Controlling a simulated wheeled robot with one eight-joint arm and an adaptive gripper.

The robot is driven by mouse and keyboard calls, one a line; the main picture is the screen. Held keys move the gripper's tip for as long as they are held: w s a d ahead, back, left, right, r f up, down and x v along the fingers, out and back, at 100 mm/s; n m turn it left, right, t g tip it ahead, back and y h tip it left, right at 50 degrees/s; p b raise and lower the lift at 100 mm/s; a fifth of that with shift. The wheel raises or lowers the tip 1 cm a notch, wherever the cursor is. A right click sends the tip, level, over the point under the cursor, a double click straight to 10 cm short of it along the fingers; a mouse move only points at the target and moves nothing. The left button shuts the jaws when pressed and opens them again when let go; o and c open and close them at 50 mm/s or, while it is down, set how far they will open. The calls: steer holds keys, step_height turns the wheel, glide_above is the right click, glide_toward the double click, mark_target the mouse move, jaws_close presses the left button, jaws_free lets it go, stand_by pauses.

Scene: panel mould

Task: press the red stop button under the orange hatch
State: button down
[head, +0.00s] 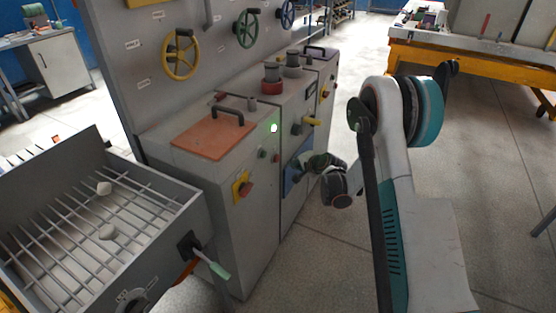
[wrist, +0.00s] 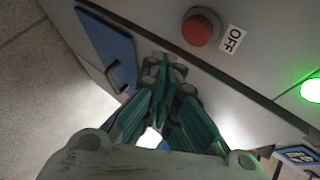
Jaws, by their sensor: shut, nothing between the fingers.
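The orange hatch (head: 214,136) lies closed on top of the left grey cabinet, with a dark handle. On that cabinet's front below it, a red button (head: 246,188) sits on a yellow plate. A smaller red knob (head: 276,158) is further right. My gripper (head: 304,168) is in front of the blue door, right of these buttons. In the wrist view my gripper (wrist: 168,72) is shut and empty. A round red button (wrist: 201,27) with an OFF label (wrist: 232,39) is beyond the fingertips, apart from them. I cannot tell which head-view button it is.
The blue door (head: 291,180) is partly hidden by my gripper; it also shows in the wrist view (wrist: 106,48). A green light (wrist: 311,90) glows at right there. A grill box (head: 160,215) with a protruding handle stands left of the cabinet. The floor at front is free.

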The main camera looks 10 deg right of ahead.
steer(key=shift+w+a, duration=0.8)
steer(key=shift+a, duration=0.3)
steer(key=shift+w+a, duration=0.1)
steer(key=shift+a, duration=0.05)
stand_by(0.7)
steer(key=shift+w+a, duration=0.1)
steer(key=shift+a, duration=0.05)
steer(key=shift+w+a, duration=0.3)
steer(key=shift+a, duration=0.15)
stand_by(0.9)
steer(key=shift+d, duration=0.1)
steer(key=shift+s+d, duration=0.55)
steer(key=shift+d, duration=0.1)
steer(key=shift+d, duration=0.1)
steer(key=s+d, duration=0.1)
steer(key=d, duration=0.1)
steer(key=s+d, duration=0.1)
steer(key=s, duration=0.1)
steer(key=shift+d, duration=0.4)
